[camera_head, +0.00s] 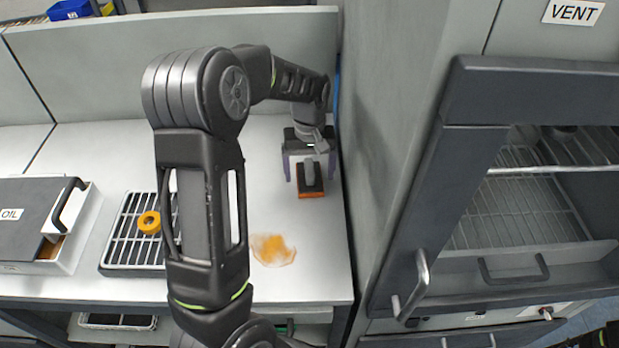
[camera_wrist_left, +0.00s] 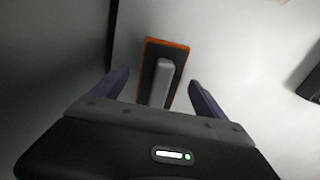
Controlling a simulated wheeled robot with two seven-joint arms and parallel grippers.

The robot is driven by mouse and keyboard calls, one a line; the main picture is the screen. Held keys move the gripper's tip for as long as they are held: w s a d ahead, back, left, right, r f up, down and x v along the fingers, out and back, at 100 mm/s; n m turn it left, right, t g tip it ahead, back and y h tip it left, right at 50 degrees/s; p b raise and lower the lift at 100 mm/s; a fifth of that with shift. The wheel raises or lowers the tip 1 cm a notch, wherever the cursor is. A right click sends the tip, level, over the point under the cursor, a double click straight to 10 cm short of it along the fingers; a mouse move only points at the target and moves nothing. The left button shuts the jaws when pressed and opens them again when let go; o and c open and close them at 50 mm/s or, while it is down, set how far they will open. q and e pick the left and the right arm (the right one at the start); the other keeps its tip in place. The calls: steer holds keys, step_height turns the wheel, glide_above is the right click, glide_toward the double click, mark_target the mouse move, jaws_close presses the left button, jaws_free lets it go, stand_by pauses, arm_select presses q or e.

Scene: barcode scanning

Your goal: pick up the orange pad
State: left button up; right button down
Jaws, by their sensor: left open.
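The orange pad (camera_head: 311,191) lies on the white worktop near its right side, by the grey cabinet wall. It has an orange edge, a dark top and a grey upright handle. It also shows in the left wrist view (camera_wrist_left: 163,70). My left gripper (camera_head: 306,170) is open over the pad. In the left wrist view its two purple fingers (camera_wrist_left: 157,88) stand apart on either side of the handle, and clear gaps show between fingers and handle. The lower end of the handle is partly hidden by the gripper body. My right gripper is not in view.
An orange-brown stain (camera_head: 272,250) is on the worktop (camera_head: 285,285). The cabinet wall (camera_head: 385,130) is close on the right.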

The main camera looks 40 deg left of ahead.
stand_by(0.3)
arm_select(q)
steer(key=c, duration=1.5)
